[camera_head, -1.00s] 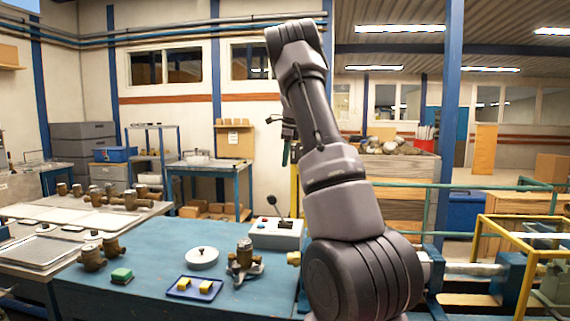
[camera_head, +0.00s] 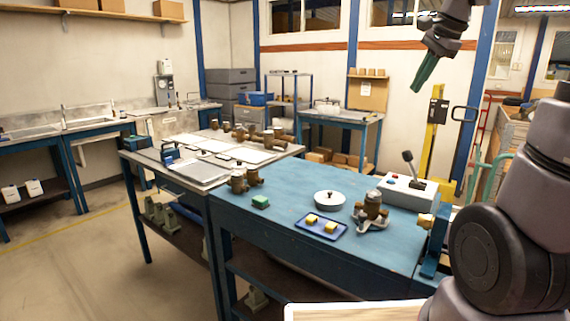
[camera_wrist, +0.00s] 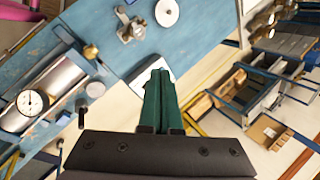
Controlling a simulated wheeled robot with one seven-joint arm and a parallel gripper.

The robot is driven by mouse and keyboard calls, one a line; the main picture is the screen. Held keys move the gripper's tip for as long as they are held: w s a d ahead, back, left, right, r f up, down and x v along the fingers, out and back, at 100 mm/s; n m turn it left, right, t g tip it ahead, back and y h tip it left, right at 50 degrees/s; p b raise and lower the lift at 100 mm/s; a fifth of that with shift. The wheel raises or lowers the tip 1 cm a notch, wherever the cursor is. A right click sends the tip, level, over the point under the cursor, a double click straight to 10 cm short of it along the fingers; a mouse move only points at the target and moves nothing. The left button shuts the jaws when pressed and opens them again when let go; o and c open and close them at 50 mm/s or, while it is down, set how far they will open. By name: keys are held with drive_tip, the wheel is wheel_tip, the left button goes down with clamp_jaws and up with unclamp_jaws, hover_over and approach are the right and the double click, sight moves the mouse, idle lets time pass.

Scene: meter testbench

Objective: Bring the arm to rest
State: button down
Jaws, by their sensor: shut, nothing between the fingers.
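My gripper (camera_head: 424,72) hangs at the upper right of the head view, high above the floor behind the blue bench. Its green fingers are together and point down and to the left, with nothing between them. In the wrist view the same closed green fingers (camera_wrist: 161,100) show at the middle, over the bench's edge. My arm is raised and bent at the right side of the head view; its elbow part is cut off by the frame.
The blue bench (camera_head: 285,245) carries a control box with a lever (camera_head: 408,192), a brass meter in a stand (camera_head: 373,207), a white round lid (camera_head: 329,200), a blue tray (camera_head: 308,231) and a green block (camera_head: 260,202). A yellow post (camera_head: 433,140) stands behind. Floor at left is clear.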

drive_tip(key=s+a+f+n, duration=0.1)
drive_tip(key=s+a+n, duration=0.2)
drive_tip(key=s, duration=0.3)
drive_tip(key=s+a+f+n+t, duration=0.1)
drive_tip(key=s+a+n, duration=0.2)
drive_tip(key=s, duration=0.3)
drive_tip(key=s+a+f+n+t, duration=0.1)
drive_tip(key=s+a+n, duration=0.2)
drive_tip(key=s, duration=0.3)
drive_tip(key=shift+f+n, duration=0.4)
drive_tip(key=shift+n, duration=0.4)
drive_tip(key=shift+s, duration=0.2)
